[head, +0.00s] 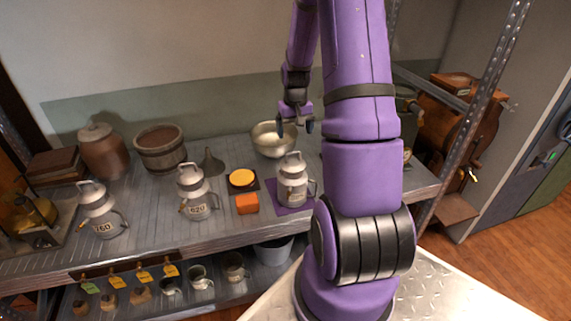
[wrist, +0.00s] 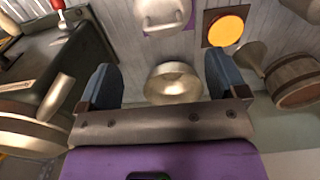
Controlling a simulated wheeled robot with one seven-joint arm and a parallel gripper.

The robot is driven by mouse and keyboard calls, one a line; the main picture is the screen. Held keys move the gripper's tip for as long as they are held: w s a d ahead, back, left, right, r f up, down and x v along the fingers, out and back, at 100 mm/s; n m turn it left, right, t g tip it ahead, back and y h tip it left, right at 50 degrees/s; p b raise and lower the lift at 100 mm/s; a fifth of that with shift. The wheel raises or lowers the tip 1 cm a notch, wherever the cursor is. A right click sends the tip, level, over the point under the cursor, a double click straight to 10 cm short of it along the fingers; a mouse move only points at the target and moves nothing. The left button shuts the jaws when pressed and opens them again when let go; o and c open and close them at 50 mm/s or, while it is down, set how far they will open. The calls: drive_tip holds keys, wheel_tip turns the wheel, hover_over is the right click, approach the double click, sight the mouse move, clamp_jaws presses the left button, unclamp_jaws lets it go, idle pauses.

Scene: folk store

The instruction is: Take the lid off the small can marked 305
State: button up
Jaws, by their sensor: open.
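A small grey metal can (head: 292,184) with a lid (head: 292,160) on top stands upright on a purple mat (head: 284,210) on the shelf; the number on its label is too small to read surely. Two similar lidded cans stand to its left, one marked 620 (head: 194,192) and one marked 760 (head: 98,212). My gripper (head: 296,127) is open and empty, up behind the can and near the metal bowl. In the wrist view the can top (wrist: 163,12) shows at the upper edge, beyond my spread fingers (wrist: 162,80), touching nothing.
A metal bowl (head: 272,140) stands behind the can. An orange-yellow disc (head: 241,178), an orange block (head: 247,204) and a funnel (head: 211,164) lie to its left. A wooden bucket (head: 160,150) and clay jar (head: 102,152) stand farther left. A metal post (head: 480,105) rises at right.

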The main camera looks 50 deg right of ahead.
sight(293, 160)
wheel_tip(293, 160, down, 11)
drive_tip(key=shift+w+a+r, duration=0.15)
idle(0.5)
drive_tip(key=shift+c, duration=0.5)
drive_tip(key=c, duration=0.9)
